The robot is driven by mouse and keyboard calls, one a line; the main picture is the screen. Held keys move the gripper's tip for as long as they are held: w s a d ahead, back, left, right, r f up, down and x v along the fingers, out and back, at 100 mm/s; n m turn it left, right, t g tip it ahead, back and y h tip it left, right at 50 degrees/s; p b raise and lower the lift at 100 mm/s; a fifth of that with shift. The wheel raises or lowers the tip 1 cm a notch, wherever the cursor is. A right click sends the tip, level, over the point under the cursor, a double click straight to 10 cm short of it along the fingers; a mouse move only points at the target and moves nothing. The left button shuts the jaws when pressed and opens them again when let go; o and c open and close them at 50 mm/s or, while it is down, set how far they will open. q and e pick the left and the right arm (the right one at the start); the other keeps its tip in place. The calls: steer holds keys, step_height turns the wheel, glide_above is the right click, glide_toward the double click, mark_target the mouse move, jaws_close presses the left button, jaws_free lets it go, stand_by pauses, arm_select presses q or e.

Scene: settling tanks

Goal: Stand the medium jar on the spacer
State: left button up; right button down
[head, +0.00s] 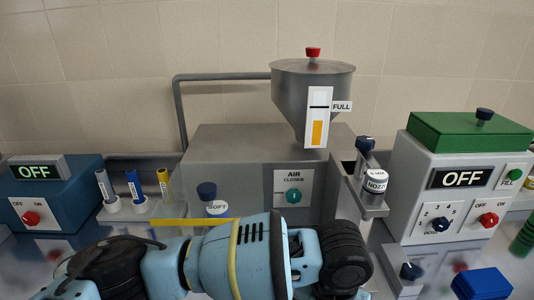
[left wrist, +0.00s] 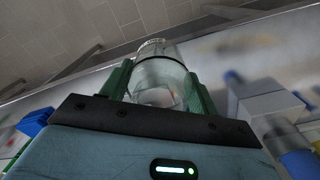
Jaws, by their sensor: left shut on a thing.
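In the left wrist view, my left gripper (left wrist: 168,88) has its two green fingers shut on a clear glass jar (left wrist: 160,72), one finger on each side. The jar looks see-through, with a pale band or marking near its far end. I cannot tell from its markings whether it is the medium one. In the head view, a pale blue arm of mine crosses the foreground, and the jar and my left fingertips cannot be made out. I cannot pick out the spacer in either view. My right gripper is not in view.
A grey machine with a hopper (head: 312,85) stands at the back centre. A white control box (head: 455,200) stands right, a blue OFF box (head: 55,200) left. Several coloured tubes (head: 135,188) stand in holders. A blue block (head: 482,283) lies front right.

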arm_select(q)
steer(key=w+a+r+n, duration=0.1)
steer(key=a+n, duration=0.2)
steer(key=a, duration=1.3)
steer(key=w+a+n, duration=0.1)
steer(key=a+n, duration=0.2)
steer(key=a, duration=1.3)
steer(key=shift+w+a+r, duration=0.3)
steer(key=shift+a+r, duration=0.05)
steer(key=shift+r, duration=0.05)
steer(key=shift+a, duration=0.1)
